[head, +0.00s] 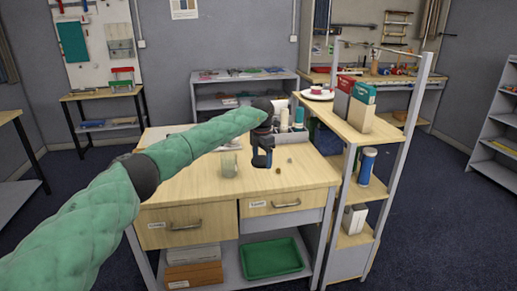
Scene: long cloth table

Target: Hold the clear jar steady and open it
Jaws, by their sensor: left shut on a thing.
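The clear jar (229,164) stands upright on the wooden worktop of the drawer table, near its middle. My left arm comes in from the left over the table, and its gripper (262,163) points down just to the right of the jar, apart from it in the picture. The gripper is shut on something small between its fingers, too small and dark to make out. Whether the jar has its lid on is too small to tell. My right gripper is not in view.
Small brown bits (278,171) lie on the worktop right of the gripper. Bottles (299,118) stand behind it. A shelf unit (372,132) with boxes and a blue cylinder (367,166) borders the table on the right. The worktop's front left is clear.

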